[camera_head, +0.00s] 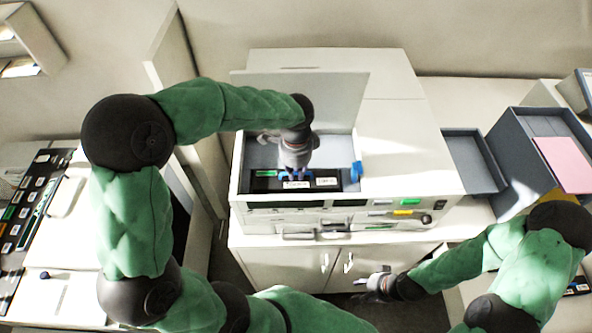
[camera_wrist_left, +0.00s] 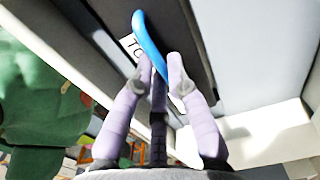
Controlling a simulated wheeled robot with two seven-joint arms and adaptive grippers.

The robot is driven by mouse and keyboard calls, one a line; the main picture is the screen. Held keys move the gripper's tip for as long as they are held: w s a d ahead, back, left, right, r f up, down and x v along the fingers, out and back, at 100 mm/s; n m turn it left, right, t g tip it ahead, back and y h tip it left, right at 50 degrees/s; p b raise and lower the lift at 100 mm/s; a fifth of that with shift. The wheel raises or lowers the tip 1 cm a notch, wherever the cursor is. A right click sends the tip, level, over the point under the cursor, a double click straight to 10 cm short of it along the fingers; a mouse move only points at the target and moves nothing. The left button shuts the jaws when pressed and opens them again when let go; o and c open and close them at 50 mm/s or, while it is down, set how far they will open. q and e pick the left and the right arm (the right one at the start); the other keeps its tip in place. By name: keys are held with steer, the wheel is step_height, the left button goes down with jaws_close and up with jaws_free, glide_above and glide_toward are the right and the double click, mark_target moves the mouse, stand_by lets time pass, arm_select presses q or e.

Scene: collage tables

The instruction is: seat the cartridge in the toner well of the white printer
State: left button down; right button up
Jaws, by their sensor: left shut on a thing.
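The white printer (camera_head: 400,150) stands on a white cabinet with its lid raised and its grey toner well (camera_head: 258,152) open. A black cartridge (camera_head: 327,182) with white labels and a blue handle lies along the front of the well; I cannot tell whether it is fully down. My left gripper (camera_head: 295,176) reaches into the well from above and is shut on the cartridge by its blue handle. In the left wrist view the fingers (camera_wrist_left: 160,65) are at the blue handle (camera_wrist_left: 148,40). My right gripper (camera_head: 372,284) is in front of the cabinet, away from the printer; its opening is too small to judge.
A blue lever or tab (camera_head: 357,170) stands at the well's right side. A dark grey open box (camera_head: 540,150) with a pink sheet is on the right. A panel of dark keys (camera_head: 30,215) is at the left. The raised lid (camera_head: 340,90) is behind my left gripper.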

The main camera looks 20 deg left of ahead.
arm_select(q)
steer(key=c, duration=1.2)
jaws_free()
steer(key=shift+o, duration=0.2)
step_height(320, 180, up, 12)
